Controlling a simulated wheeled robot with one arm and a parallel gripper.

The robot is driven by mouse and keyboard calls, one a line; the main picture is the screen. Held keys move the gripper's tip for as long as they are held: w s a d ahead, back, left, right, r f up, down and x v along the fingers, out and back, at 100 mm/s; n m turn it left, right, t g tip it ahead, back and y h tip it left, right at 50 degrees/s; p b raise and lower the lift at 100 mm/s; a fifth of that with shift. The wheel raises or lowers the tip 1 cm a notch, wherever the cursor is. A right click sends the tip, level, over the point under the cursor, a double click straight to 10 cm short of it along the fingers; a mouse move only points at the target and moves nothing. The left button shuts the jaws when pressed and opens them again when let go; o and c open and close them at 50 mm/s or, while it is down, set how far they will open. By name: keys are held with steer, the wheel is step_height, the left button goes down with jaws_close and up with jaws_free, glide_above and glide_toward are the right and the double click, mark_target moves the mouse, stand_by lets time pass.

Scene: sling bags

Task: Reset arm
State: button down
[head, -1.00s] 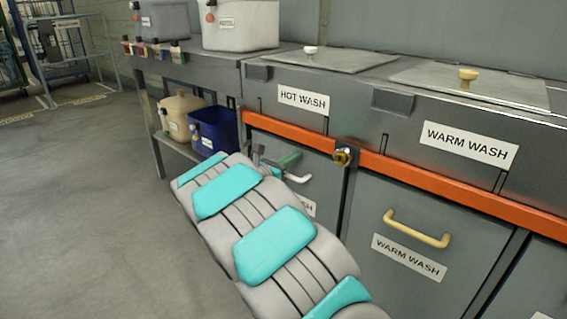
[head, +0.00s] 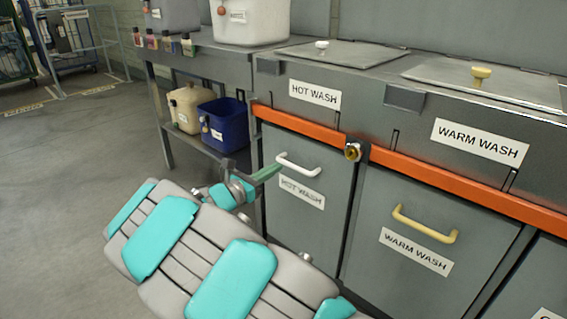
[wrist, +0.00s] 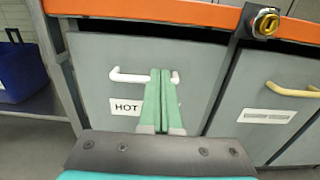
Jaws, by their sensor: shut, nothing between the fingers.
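My gripper (wrist: 159,100) is shut and empty, its two green fingers together in the wrist view. It points at the grey hot wash door, in front of the white handle (wrist: 128,76), whose middle it hides there. In the head view my gripper (head: 268,171) shows at the end of my grey and turquoise arm, left of the white handle (head: 298,165). The fingers look apart from the handle, though the exact gap cannot be told. The hot wash door (head: 330,215) appears closed, with its label below the handle.
A warm wash door (head: 375,265) with a yellow handle (head: 425,225) is to the right. An orange rail (head: 310,130) with a brass lock (head: 353,151) runs above the doors. A blue bin (head: 223,125) and a beige container (head: 186,108) stand on a low shelf. Open floor lies left.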

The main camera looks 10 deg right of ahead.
steer(key=s+d+r+m+g+p, duration=0.1)
steer(key=s+d+r+m+g, duration=0.2)
steer(key=s+d+m+g, duration=0.55)
steer(key=s+d+f+m+g+y+p, duration=0.1)
steer(key=s+d+m+y, duration=0.2)
steer(key=s, duration=0.6)
steer(key=s+d+f+m+g+y, duration=0.1)
steer(key=s+d+m+g, duration=0.1)
steer(key=s+d+m, duration=0.35)
steer(key=s+a+f+m+y+p, duration=0.1)
steer(key=s+a+m+y, duration=0.3)
steer(key=s+a, duration=0.3)
steer(key=s+a+f+m+y+p, duration=0.1)
steer(key=s+a+m+y, duration=0.3)
steer(key=s, duration=1.1)
steer(key=a+f+g+y, duration=0.1)
steer(key=a+y, duration=0.1)
steer(key=a, duration=0.1)
steer(key=shift+s+f+y, duration=0.15)
steer(key=shift+s+y, duration=0.15)
steer(key=shift+s, duration=0.1)
